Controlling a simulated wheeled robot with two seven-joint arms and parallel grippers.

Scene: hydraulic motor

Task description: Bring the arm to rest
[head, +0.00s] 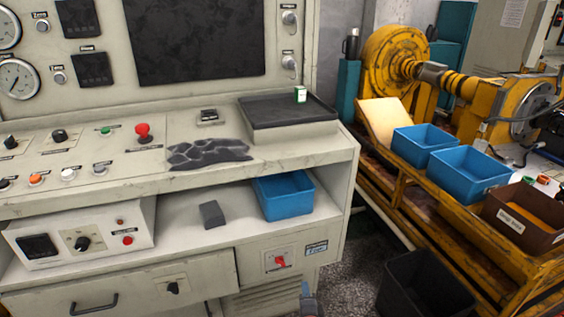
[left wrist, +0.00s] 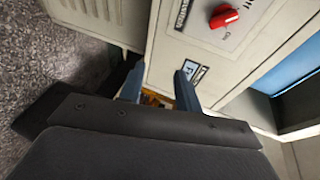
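My left gripper (head: 308,297) shows only as a small bluish tip at the bottom edge of the head view, in front of the lower cabinet. In the left wrist view its two fingers (left wrist: 159,88) stand apart with nothing between them. The beige cabinet front lies beyond the fingers, with a red rotary switch (left wrist: 224,17) that also shows in the head view (head: 279,261). My right gripper is in neither view.
A control console (head: 200,130) fills the left. Its shelf holds a blue bin (head: 284,195) and a grey block (head: 212,214). A dark tray (head: 288,112) sits above. Blue bins (head: 468,176) stand on a yellow rack at right. A black bin (head: 418,285) stands on the floor.

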